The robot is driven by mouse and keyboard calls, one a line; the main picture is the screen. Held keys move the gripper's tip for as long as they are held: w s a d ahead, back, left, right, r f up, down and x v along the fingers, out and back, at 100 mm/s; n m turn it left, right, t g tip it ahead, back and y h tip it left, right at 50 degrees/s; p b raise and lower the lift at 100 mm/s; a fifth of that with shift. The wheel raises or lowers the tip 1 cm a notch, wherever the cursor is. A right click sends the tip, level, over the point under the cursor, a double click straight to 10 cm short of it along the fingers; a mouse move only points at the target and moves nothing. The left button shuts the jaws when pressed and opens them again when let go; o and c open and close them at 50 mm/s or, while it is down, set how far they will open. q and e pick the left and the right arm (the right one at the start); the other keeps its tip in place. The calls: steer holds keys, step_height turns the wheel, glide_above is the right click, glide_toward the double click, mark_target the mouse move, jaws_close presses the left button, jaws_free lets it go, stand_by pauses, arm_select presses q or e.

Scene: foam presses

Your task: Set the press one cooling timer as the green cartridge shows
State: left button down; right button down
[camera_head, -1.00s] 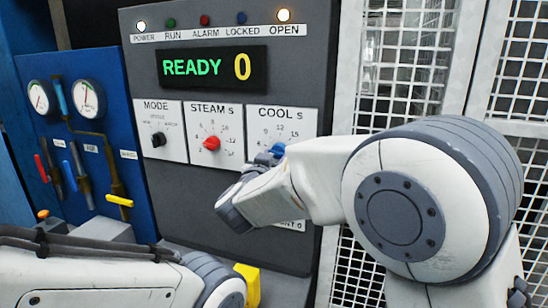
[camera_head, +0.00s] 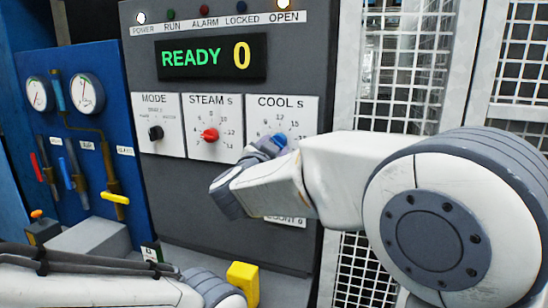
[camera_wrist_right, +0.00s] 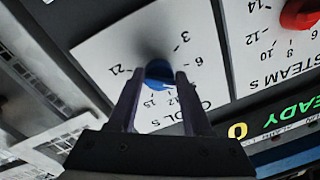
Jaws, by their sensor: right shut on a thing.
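The press panel's COOL s dial plate (camera_head: 299,108) is white with printed numbers and a blue knob (camera_head: 281,140). In the right wrist view the plate appears upside down, and the blue knob (camera_wrist_right: 159,72) sits between the two dark fingers. My right gripper (camera_wrist_right: 160,80) is shut on this knob. In the head view my right wrist covers the lower part of the dial. The knob's exact setting is hard to read. My left arm crosses the lower left of the head view, but its gripper fingers do not show. I cannot make out a green cartridge.
The display (camera_head: 212,59) reads READY 0, and the POWER and OPEN lamps are lit. The red STEAM s knob (camera_head: 210,135) and black MODE knob (camera_head: 156,133) are left of the COOL dial. A yellow block (camera_head: 243,283) stands below. A mesh door (camera_head: 385,100) is at right.

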steer(key=shift+f+m+b, duration=0.2)
steer(key=shift+m+b, duration=0.6)
steer(key=shift+m, duration=0.3)
steer(key=shift+c, duration=1.8)
jaws_free()
steer(key=shift+r, duration=0.1)
steer(key=shift+s, duration=0.1)
steer(key=b+v, duration=0.2)
steer(key=v, duration=0.8)
steer(key=shift+b, duration=0.35)
steer(key=shift+s, duration=0.15)
